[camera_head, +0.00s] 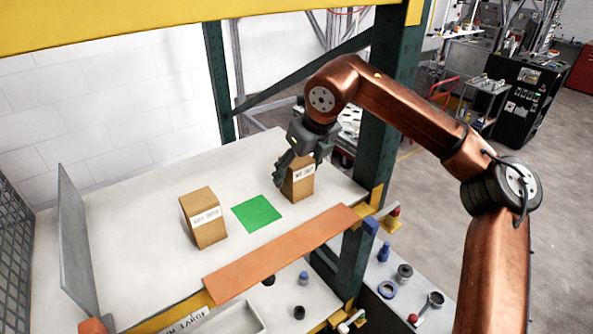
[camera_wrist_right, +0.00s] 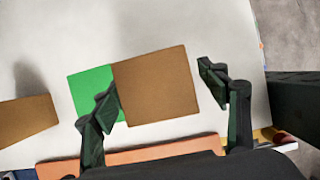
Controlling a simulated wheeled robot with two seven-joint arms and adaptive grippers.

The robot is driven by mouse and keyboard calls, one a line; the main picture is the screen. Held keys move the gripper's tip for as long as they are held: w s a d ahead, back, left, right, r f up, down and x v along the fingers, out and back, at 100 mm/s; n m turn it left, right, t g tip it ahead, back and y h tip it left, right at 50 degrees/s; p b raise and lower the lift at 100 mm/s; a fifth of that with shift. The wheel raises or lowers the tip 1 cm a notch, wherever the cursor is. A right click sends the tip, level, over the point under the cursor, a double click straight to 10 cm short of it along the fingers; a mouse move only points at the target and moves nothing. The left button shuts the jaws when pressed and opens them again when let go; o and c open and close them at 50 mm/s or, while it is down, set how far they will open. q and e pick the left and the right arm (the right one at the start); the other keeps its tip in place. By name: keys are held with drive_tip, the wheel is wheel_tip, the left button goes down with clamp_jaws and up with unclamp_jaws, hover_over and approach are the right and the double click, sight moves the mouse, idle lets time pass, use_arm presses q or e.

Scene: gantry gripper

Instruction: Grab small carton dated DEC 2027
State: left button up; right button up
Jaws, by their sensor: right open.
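Two small brown cartons with white labels stand on the white shelf top (camera_head: 135,190). The left carton (camera_head: 204,222) is left of a green square (camera_head: 257,213); the right carton (camera_head: 300,185) is right of it. The label print is too small to read surely. My right gripper (camera_head: 297,168) is over the right carton, its fingers open on either side of it. In the wrist view the right carton's top (camera_wrist_right: 157,87) lies between the fingertips of my right gripper (camera_wrist_right: 160,88), with a gap at the right finger. My left gripper is not in view.
A grey upright plate (camera_head: 78,240) stands at the shelf's left. An orange strip (camera_head: 280,252) runs along the front edge. A dark green post (camera_head: 385,110) rises close behind my right arm. A lower shelf holds small parts.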

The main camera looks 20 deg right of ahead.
drive_tip(key=shift+s+f, duration=0.1)
drive_tip(key=shift+f, duration=0.15)
drive_tip(key=shift+w+f, duration=0.15)
drive_tip(key=shift+w, duration=0.1)
drive_tip(key=shift+c, duration=1)
drive_tip(key=shift+s, duration=0.2)
drive_tip(key=c, duration=0.5)
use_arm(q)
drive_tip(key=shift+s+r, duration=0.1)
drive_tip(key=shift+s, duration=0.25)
use_arm(e)
drive_tip(key=shift+w, duration=0.1)
drive_tip(key=c, duration=0.8)
